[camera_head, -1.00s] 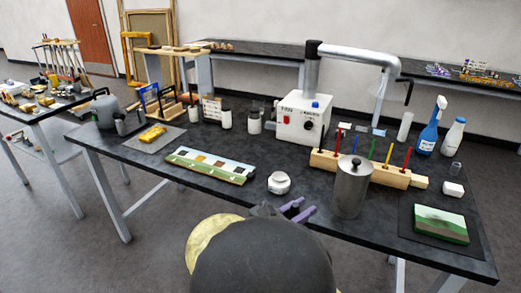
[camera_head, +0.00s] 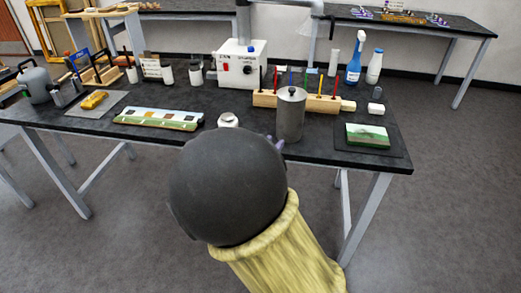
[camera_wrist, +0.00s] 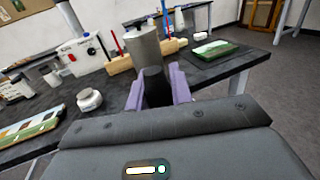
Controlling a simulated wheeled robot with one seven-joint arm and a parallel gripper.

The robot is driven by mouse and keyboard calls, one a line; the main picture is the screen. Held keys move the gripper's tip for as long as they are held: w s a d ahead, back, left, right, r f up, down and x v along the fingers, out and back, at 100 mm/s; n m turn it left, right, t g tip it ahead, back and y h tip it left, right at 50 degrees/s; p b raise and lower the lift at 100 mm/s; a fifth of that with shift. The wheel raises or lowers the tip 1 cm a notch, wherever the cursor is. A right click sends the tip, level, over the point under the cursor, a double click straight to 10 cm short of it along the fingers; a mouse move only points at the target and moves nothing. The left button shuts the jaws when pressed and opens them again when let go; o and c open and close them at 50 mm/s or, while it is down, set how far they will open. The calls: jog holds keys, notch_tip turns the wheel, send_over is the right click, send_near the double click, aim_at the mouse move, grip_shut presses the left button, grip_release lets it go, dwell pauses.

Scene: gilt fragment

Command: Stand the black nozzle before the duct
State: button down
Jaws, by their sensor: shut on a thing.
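My gripper (camera_wrist: 155,92) has two purple fingers shut on a dark piece, which looks like the black nozzle (camera_wrist: 156,84). It is held upright-looking in front of the steel canister, at the table's near side. In the head view my rounded dark arm link hides the nozzle and most of my gripper; only a purple finger edge shows. The duct (camera_head: 284,3) is a silver pipe rising from the white control box (camera_head: 241,66) at the back of the table; its top is cut off by the picture edge.
A steel canister (camera_head: 290,115) stands near the front edge, before a wooden rack (camera_head: 335,105) of coloured tools. A white jar (camera_head: 228,120) is left of it. A painting on a dark mat (camera_head: 402,147) lies right. A painted strip (camera_head: 160,119) lies left. Open floor is to the right.

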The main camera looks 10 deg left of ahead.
jog(key=w+d+f+n+y, duration=0.2)
jog(key=d+f+y, duration=0.1)
jog(key=d+f, duration=0.6)
jog(key=w+d+f+n+t+y, duration=0.1)
jog(key=w+d+f+n+y, duration=0.1)
jog(key=d+f, duration=0.7)
jog(key=shift+w+d+f+n+t+y, duration=0.35)
jog(key=shift+w+f+y, duration=0.25)
jog(key=shift+y, duration=0.6)
jog(key=shift+w, duration=0.1)
